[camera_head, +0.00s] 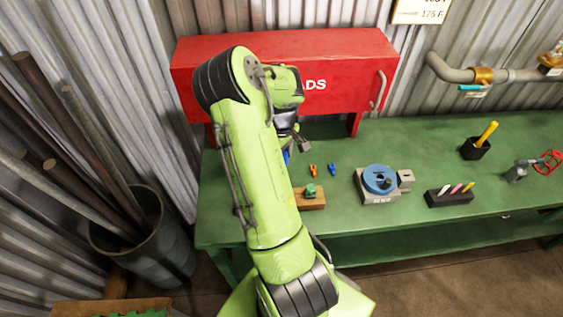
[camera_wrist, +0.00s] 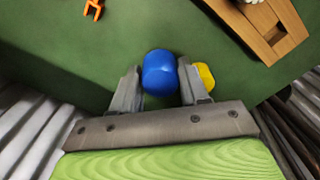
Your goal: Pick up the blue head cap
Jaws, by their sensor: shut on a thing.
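The blue head cap (camera_wrist: 160,75) is a smooth, rounded blue piece between the two grey fingers of my gripper (camera_wrist: 160,84) in the wrist view. The fingers are shut on it, one at each side. Green tabletop shows around it; I cannot tell whether the cap touches the table. In the head view my gripper (camera_head: 296,146) is at the back left of the green table, in front of the red cabinet, and my arm hides most of it. A bit of blue (camera_head: 286,157) shows beside my arm there.
A yellow cap (camera_wrist: 205,76) lies right beside the right finger. A wooden block (camera_head: 309,201), an orange clip (camera_head: 312,170) and a small blue clip (camera_head: 332,169) are nearby on the table (camera_head: 430,150). A blue-topped device (camera_head: 379,178) stands farther right. The red cabinet (camera_head: 230,68) overhangs the back.

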